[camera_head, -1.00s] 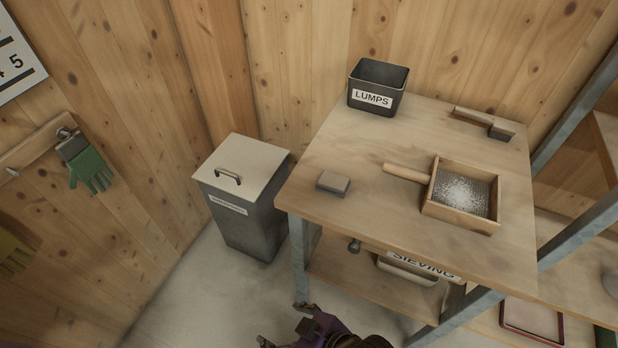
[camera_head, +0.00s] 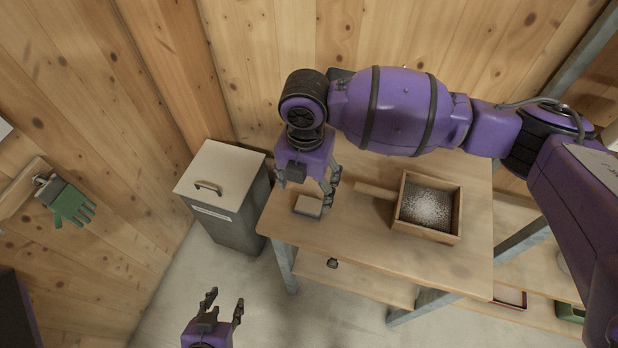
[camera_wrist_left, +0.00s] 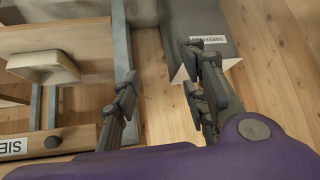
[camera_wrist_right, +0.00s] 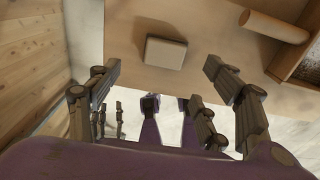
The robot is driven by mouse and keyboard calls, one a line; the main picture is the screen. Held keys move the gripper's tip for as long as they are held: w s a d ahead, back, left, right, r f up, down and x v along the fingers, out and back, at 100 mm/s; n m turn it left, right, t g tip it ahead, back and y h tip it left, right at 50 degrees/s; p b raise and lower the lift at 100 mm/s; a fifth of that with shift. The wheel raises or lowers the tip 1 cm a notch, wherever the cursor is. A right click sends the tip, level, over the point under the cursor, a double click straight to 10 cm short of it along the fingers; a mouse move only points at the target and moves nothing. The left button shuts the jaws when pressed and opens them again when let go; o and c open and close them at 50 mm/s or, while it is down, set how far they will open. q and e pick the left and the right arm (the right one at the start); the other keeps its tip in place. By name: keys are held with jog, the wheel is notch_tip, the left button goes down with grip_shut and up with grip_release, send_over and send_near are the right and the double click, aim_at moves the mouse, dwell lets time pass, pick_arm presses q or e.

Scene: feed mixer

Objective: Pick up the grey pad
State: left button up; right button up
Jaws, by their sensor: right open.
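The grey pad (camera_head: 309,208) lies flat near the left front edge of the table (camera_head: 350,250). My right gripper (camera_head: 306,188) points down over the pad with its fingers spread and nothing between them. In the right wrist view the pad (camera_wrist_right: 165,53) shows whole, just beyond and between the open fingertips (camera_wrist_right: 162,68), apart from them. My left gripper (camera_head: 225,299) is low in front of the table, open and empty. The left wrist view shows its spread fingers (camera_wrist_left: 160,72) with no object between them.
A wooden-framed sieve box (camera_head: 400,222) with pale grains sits right of the pad, its handle (camera_head: 375,191) pointing towards it. A lidded grey bin (camera_head: 238,222) stands left of the table. My right arm hides most of the table's back and the lumps box.

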aim_at(309, 204)
jog(key=shift+w+d+r, duration=0.1)
jog(key=shift+w+r, duration=0.1)
jog(key=shift+w, duration=0.05)
jog(key=f, duration=0.1)
jog(key=s+f, duration=0.1)
jog(key=shift+f, duration=0.35)
jog(key=f, duration=0.4)
jog(key=shift+w+d+f, duration=0.25)
jog(key=shift+w, duration=0.05)
pick_arm(q)
jog(key=shift+s+f, duration=0.2)
jog(key=shift+s, duration=0.4)
jog(key=shift+s+f, duration=0.15)
jog(key=shift+s, duration=0.4)
pick_arm(e)
jog(key=c, duration=1.1)
